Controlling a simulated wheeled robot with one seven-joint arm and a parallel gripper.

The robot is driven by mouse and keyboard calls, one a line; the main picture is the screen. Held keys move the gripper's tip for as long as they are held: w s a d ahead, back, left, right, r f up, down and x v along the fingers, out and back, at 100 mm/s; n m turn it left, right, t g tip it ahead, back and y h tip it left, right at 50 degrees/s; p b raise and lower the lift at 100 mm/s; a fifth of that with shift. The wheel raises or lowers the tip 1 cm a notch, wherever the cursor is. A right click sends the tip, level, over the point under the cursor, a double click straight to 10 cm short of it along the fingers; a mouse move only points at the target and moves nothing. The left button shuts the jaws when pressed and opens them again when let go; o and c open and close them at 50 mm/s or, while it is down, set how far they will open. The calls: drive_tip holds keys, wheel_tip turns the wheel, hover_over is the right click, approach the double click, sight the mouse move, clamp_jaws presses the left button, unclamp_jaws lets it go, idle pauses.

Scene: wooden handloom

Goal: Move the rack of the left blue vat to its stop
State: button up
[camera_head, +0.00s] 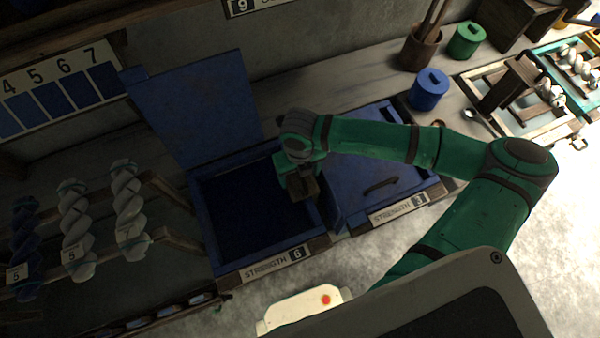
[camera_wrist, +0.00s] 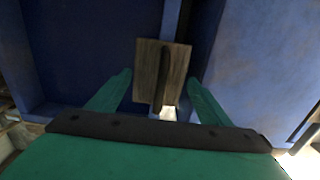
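The left blue vat (camera_head: 207,235) has its lid (camera_head: 195,105) raised and a "STRENGTH 6" label on its front. Its inside is dark. A small wooden block with a dark upright grip (camera_wrist: 162,75), seemingly part of the rack, sits at the vat's right wall; its wood also shows in the head view (camera_head: 304,189). My gripper (camera_head: 301,178) is over that right wall. In the wrist view my gripper's green fingers (camera_wrist: 160,78) are spread, one on each side of the block. I cannot tell whether they touch it. The rest of the rack is not distinguishable.
The right vat (camera_head: 350,200), labelled "STRENGTH 3", has its lid shut, with a dark handle (camera_head: 381,185); my forearm crosses above it. Twisted skeins (camera_head: 128,205) hang at left. A blue canister (camera_head: 429,90) and a green one (camera_head: 467,40) stand behind.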

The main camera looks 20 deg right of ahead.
drive_tip(key=shift+r, duration=0.15)
drive_tip(key=shift+r, duration=3.4)
